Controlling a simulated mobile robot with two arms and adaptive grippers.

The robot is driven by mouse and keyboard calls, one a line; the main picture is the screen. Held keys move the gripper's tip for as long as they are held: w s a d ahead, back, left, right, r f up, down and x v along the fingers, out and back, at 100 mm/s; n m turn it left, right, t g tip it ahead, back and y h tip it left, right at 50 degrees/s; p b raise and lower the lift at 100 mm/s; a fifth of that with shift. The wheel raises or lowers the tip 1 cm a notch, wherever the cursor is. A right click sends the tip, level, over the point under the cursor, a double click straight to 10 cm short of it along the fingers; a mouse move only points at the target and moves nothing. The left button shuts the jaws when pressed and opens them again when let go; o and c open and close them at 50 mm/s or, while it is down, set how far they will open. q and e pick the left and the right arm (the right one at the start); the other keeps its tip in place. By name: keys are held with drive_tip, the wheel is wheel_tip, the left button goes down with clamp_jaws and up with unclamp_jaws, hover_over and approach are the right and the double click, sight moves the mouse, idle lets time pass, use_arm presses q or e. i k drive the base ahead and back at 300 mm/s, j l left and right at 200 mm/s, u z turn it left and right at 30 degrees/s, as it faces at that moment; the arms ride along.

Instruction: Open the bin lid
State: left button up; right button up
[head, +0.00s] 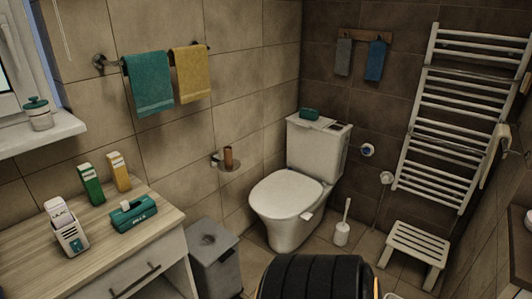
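The bin (216,274) is a grey box standing on the floor between the wooden-topped cabinet and the toilet. Its lid (209,243) appears shut, lying flat across the top, with a round mark or recess in its middle. The lower part of the bin is cut off by the frame's bottom edge or hidden by the cabinet. Neither of my grippers is in view.
The cabinet (170,248) with boxes on top stands close left of the bin. The white toilet (290,205) is to its right, with a toilet brush (342,232) beyond. A white stool (414,247) stands at the right. A black ribbed shape covers the bottom middle.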

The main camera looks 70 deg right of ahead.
sight(208, 242)
drive_tip(key=z, duration=1.9)
drive_tip(key=i+l+u, duration=0.2)
